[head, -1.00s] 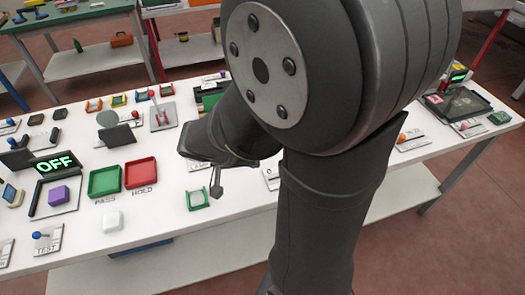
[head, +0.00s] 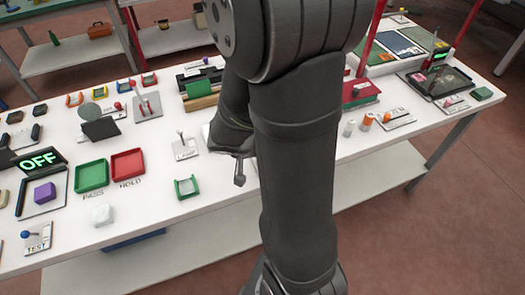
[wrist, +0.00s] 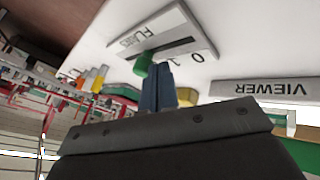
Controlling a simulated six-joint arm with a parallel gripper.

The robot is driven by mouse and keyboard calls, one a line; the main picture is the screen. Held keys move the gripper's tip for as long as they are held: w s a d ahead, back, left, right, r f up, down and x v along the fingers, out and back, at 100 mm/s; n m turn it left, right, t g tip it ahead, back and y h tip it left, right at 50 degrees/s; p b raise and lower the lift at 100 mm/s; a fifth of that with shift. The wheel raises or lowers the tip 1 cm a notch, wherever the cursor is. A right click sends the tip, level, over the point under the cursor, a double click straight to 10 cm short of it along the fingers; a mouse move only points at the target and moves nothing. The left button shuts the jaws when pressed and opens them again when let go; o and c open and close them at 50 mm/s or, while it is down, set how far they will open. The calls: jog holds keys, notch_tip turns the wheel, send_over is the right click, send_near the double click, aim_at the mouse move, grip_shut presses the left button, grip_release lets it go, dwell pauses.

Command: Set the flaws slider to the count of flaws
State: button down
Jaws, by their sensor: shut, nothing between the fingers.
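In the wrist view the flaws slider is a white plate (wrist: 186,28) marked FLAWS, seen upside down, with a dark slot. Its green knob (wrist: 142,66) stands by the slot. The digits 0 and 1 show; the rest of the scale is hidden behind my fingers. My gripper (wrist: 154,70) is shut and empty, its blue-grey fingertips just right of the knob; I cannot tell whether they touch it. In the head view my arm hides the slider and fingertips.
A plate marked VIEWER (wrist: 265,88) lies right of the slider in the wrist view. In the head view, a green tray (head: 91,177), a red tray (head: 128,164), an OFF display (head: 40,160) and a lamp switch (head: 185,144) stand left of my arm. A dark-framed panel (head: 440,82) lies right.

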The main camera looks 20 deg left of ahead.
jog(key=shift+w+d, duration=0.55)
jog(key=shift+a, duration=0.15)
jog(key=shift+s+a, duration=0.2)
jog(key=shift+a, duration=0.05)
jog(key=a, duration=0.1)
jog(key=s+a, duration=0.1)
jog(key=a, duration=0.1)
jog(key=shift+s+a+r, duration=0.1)
jog(key=shift+s, duration=0.25)
jog(key=v, duration=0.9)
jog(key=shift+r, duration=0.3)
jog(key=shift+s, duration=0.1)
